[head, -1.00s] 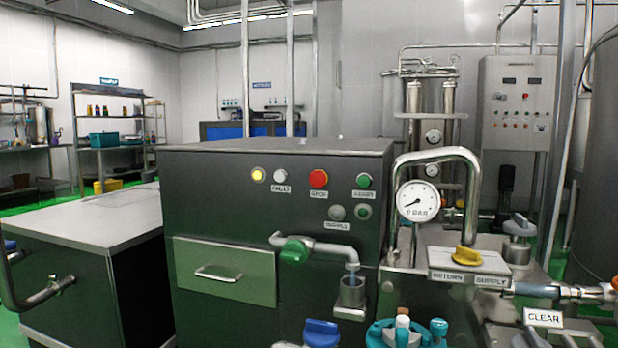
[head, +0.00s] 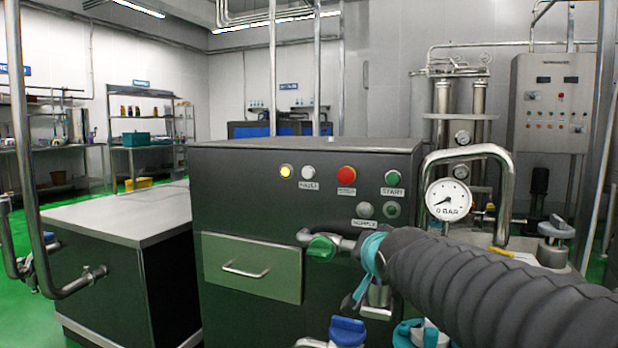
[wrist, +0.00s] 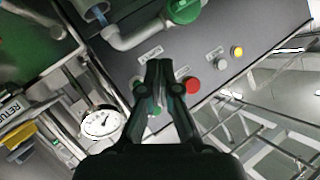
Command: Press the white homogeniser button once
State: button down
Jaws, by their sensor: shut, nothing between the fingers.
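The homogeniser (head: 240,190) is a dark cabinet with a front button panel. On it are a lit yellow lamp (head: 285,171), a white button (head: 307,172) labelled FAULT and a red button (head: 346,174). A green START button (head: 392,177) is at right. Below are a greyish-white button (head: 364,210) and a small green one (head: 392,211). In the wrist view my gripper (wrist: 159,64) is shut and empty, its fingertips in front of the panel, left of the red button (wrist: 193,86). The fingers hide part of the lower buttons. Contact cannot be told.
A green-handled tap (head: 320,248) juts out below the buttons. A pressure gauge (head: 448,200) on a bent pipe stands to the right. A blue-topped valve (head: 347,331) is in front. A low steel-topped cabinet (head: 115,220) stands at the left.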

aim_at(307, 173)
jog(key=w+a+r+m+t+y, duration=0.1)
jog(key=w+a+r+t+y, duration=0.1)
jog(key=w+a+r, duration=0.3)
jog(key=w+a+r+m+t+y+b, duration=0.1)
jog(key=w+a+r+y, duration=0.3)
jog(key=w+a, duration=0.5)
jog(key=shift+w+a+r+t+y, duration=0.4)
jog(key=shift+a+r+t, duration=0.35)
jog(key=shift+a+t, duration=0.2)
jog(key=shift+w+d+p, duration=0.5)
jog(key=shift+w+p, duration=0.65)
jog(key=shift+w, duration=0.25)
jog(key=shift+w+d+p, duration=0.5)
jog(key=shift+w+p, duration=0.65)
jog(key=shift+w, duration=0.2)
jog(key=shift+w+d+p, duration=0.5)
jog(key=shift+w+p, duration=0.65)
jog(key=shift+w, duration=0.25)
jog(key=shift+w, duration=0.1)
